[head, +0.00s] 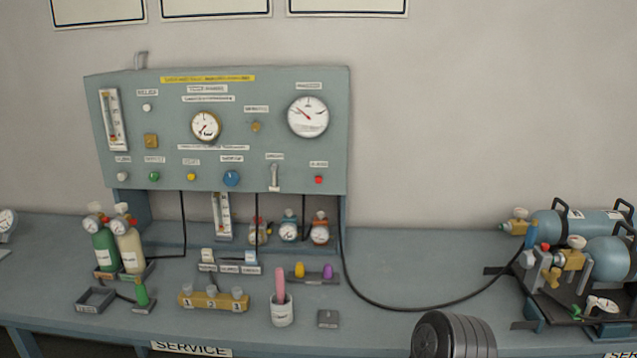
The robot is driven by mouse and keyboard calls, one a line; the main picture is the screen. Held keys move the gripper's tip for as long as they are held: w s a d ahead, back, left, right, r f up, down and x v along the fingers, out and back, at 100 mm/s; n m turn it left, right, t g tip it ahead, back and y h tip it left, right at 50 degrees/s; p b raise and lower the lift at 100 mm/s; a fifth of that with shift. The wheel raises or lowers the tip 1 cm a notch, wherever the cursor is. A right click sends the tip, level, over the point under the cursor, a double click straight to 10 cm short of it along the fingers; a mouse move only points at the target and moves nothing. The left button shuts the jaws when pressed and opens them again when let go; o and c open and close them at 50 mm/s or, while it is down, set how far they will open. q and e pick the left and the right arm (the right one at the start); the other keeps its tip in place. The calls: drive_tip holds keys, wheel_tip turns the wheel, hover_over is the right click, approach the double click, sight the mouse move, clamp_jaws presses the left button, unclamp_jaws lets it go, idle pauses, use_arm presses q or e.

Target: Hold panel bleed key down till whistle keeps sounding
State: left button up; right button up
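The grey-blue panel (290,150) stands upright at the back of the bench. Its small labels are too blurred to read surely, so I cannot tell for certain which control is the bleed key. A red button (319,180) sits at the lower right under a label. A brass fitting (256,127), possibly the whistle, sits between the two round dials. The large dial (308,117) is at the upper right, the smaller dial (206,126) left of centre. A grey lever (274,178) hangs beside the blue knob (232,178).
Two small cylinders (105,249) stand at the left. A yellow numbered block (212,301) and a white cup (282,312) stand in front. A black hose (420,308) curves to the blue tanks (590,225) at the right. Bench between panel and tanks is mostly clear.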

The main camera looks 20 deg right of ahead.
clamp_jaws()
idle(1.5)
